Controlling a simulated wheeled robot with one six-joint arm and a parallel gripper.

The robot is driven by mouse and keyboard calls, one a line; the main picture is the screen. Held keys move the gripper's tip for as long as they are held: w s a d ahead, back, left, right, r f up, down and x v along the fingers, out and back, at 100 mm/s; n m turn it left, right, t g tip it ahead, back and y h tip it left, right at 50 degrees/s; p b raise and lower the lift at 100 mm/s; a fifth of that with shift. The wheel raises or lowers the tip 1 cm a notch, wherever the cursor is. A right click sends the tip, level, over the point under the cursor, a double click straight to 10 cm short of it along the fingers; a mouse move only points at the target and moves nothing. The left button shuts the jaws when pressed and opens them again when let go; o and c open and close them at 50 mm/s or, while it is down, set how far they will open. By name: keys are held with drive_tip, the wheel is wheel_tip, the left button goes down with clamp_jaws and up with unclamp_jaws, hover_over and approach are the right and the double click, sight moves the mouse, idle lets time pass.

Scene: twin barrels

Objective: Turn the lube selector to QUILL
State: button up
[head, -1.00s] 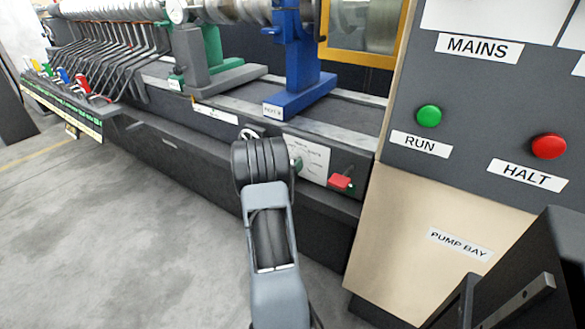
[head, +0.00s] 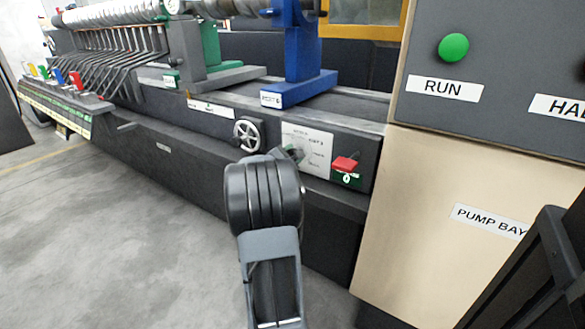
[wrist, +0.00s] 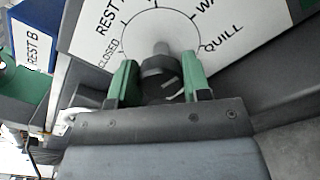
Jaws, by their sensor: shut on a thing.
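The lube selector is a dark round knob (wrist: 160,64) on a white dial plate (wrist: 95,28), close up in the wrist view. The dial carries CLOSED at left, REST labels at upper left, a partly cut-off WA label at upper right and QUILL at right. My gripper (wrist: 158,80) has its two green fingers on either side of the knob and is shut on it. Pale marks show on the knob's near side, but I cannot tell where it points. In the head view the plate (head: 318,150) is partly hidden behind my arm, with the gripper (head: 292,153) at its left side.
A handwheel (head: 249,135) is left of the plate and a red switch (head: 345,163) is right of it. A blue stand (head: 297,60) rises above. The cream cabinet (head: 430,220) with the green RUN button (head: 453,47) stands close on the right. The floor at left is clear.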

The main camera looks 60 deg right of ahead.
drive_tip(key=m+b, duration=0.3)
drive_tip(key=shift+f+m, duration=0.2)
drive_tip(key=shift+m, duration=2.1)
drive_tip(key=o, duration=0.9)
drive_tip(key=shift+r, duration=0.1)
drive_tip(key=shift+a+p, duration=1.5)
drive_tip(key=shift+a, duration=5.45)
